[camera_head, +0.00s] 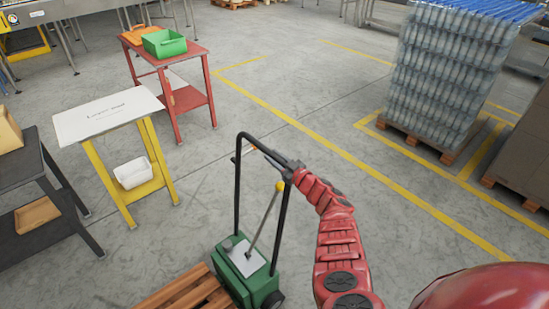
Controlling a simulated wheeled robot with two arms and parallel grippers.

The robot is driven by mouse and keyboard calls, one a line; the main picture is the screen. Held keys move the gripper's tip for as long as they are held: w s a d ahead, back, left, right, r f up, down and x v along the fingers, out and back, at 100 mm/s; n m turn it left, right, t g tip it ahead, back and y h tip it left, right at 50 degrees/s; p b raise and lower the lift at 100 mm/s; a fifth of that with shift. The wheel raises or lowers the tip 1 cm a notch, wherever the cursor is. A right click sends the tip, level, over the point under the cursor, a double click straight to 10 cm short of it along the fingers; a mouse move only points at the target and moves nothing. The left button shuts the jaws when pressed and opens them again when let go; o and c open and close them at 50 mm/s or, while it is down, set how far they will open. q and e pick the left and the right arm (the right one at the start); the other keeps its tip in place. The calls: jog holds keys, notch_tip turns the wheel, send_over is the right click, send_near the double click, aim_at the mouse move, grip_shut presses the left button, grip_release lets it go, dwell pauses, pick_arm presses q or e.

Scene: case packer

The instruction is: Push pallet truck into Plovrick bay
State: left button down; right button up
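The pallet truck (250,278) is a green body with a tall black loop handle (238,190) and a thin lever with a yellow knob, at the bottom centre. A wooden pallet (180,293) lies against its left side, partly cut off by the frame edge. My red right arm reaches up from the bottom right. My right gripper (283,161) is at the upper right corner of the handle; whether its dark fingers are closed around the bar is unclear. My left gripper is out of view. No bay name is readable; yellow floor lines (340,152) mark areas.
A wrapped bottle stack (445,75) stands on a pallet at the upper right, with brown boxes (525,150) beside it. A red table (185,98) with a green bin, a yellow-legged stand (112,113) and a dark table (25,165) line the left. Mid-floor is open.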

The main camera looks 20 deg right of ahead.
grip_shut()
dwell(1.0)
